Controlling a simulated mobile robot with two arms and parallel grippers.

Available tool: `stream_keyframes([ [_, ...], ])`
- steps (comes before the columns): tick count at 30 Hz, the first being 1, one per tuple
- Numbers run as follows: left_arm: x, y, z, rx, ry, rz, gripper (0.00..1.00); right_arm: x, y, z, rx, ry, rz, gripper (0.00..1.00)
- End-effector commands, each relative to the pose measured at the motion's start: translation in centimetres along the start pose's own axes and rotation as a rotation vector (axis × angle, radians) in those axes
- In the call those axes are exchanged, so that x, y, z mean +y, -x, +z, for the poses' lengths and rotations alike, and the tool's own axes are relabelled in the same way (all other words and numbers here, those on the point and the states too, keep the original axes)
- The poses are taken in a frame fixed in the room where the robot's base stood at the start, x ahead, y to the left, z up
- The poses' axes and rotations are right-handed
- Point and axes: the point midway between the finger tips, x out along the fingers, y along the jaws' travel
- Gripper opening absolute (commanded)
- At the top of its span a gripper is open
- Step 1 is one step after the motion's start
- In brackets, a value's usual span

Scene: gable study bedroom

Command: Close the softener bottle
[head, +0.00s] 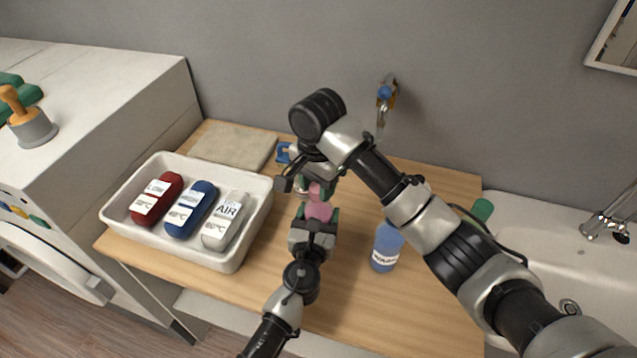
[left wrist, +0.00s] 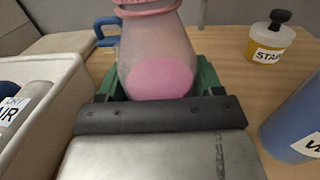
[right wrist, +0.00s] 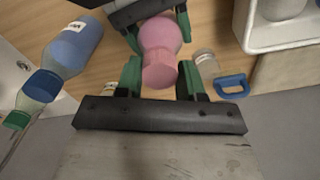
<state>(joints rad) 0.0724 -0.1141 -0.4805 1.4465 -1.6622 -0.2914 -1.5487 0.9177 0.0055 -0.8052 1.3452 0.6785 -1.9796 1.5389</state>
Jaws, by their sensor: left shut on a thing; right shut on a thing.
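In the right wrist view the cap lines up over the bottle (right wrist: 158,35). The pink rim at the top edge of the left wrist view (left wrist: 145,8) is cut off. I cannot tell whether the cap is fully seated.
A white tray (head: 112,209) with three labelled containers is on the left. A blue bottle (head: 386,250) stands right, and a green cap (head: 482,210) shows behind my right arm. A yellow bottle (left wrist: 268,42) and a blue handle (left wrist: 106,30) are nearby. A sink (head: 560,245) is far right.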

Motion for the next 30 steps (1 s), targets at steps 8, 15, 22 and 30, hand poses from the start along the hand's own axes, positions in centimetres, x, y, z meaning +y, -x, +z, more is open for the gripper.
stream_keyframes([
  [8,-0.09,0.04,0.00,0.000,-0.001,-0.002,0.00,-0.16,0.05,-0.16,0.001,-0.614,-0.002,0.17],
  [15,-0.10,0.05,-0.01,0.000,-0.001,-0.002,0.00,-0.23,0.02,-0.27,0.001,-1.047,-0.003,0.17],
  [22,-0.09,0.05,-0.02,0.000,-0.001,-0.002,0.00,-0.23,0.02,-0.30,0.002,-1.057,-0.004,0.47],
  [30,-0.07,0.04,-0.02,0.001,0.000,-0.001,0.00,-0.21,-0.02,-0.23,0.001,-1.054,-0.001,0.64],
])
